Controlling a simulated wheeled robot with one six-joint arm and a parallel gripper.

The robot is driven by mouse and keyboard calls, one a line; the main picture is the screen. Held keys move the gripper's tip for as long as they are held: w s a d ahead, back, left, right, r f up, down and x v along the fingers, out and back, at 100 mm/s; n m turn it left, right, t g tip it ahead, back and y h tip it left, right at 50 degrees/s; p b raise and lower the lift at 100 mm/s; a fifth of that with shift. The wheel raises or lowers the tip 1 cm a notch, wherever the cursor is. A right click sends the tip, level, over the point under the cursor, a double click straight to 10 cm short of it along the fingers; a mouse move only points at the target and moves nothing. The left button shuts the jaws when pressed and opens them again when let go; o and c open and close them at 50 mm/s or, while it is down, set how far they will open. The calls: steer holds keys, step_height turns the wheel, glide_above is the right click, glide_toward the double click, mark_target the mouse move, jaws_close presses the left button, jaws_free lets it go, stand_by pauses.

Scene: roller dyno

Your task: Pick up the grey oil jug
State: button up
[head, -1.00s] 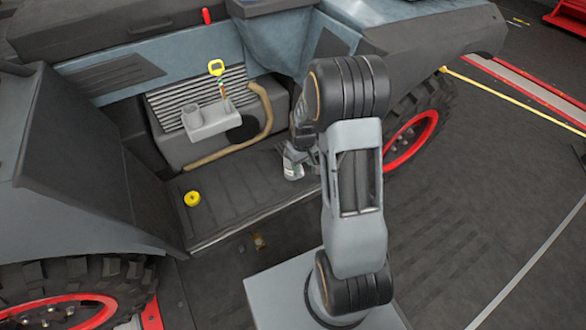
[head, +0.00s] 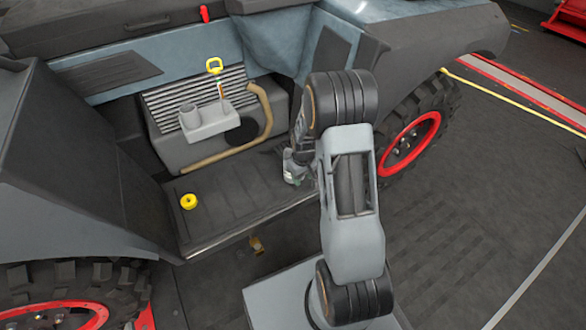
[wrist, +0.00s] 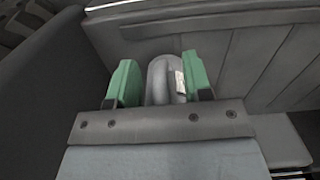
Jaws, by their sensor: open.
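The grey oil jug shows in the wrist view (wrist: 160,80) as a rounded grey handle loop with a small pale label patch. It stands between the two green fingers of my gripper (wrist: 162,82), which are apart on either side of it. The lower part of the jug is hidden behind the gripper's metal plate. In the head view a small part of the jug (head: 290,178) shows on the right end of the dark ledge, beside my gripper (head: 294,160). My arm hides most of it there.
A yellow ring-shaped cap (head: 189,201) lies on the left of the ledge (head: 235,200). The grey engine block (head: 190,150) with a filler cup (head: 209,122), a brown hose and a yellow-handled dipstick (head: 214,66) stands behind. A red-rimmed wheel (head: 415,140) is to the right.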

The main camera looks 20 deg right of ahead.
jaws_close()
steer(key=shift+r, duration=0.2)
stand_by(0.5)
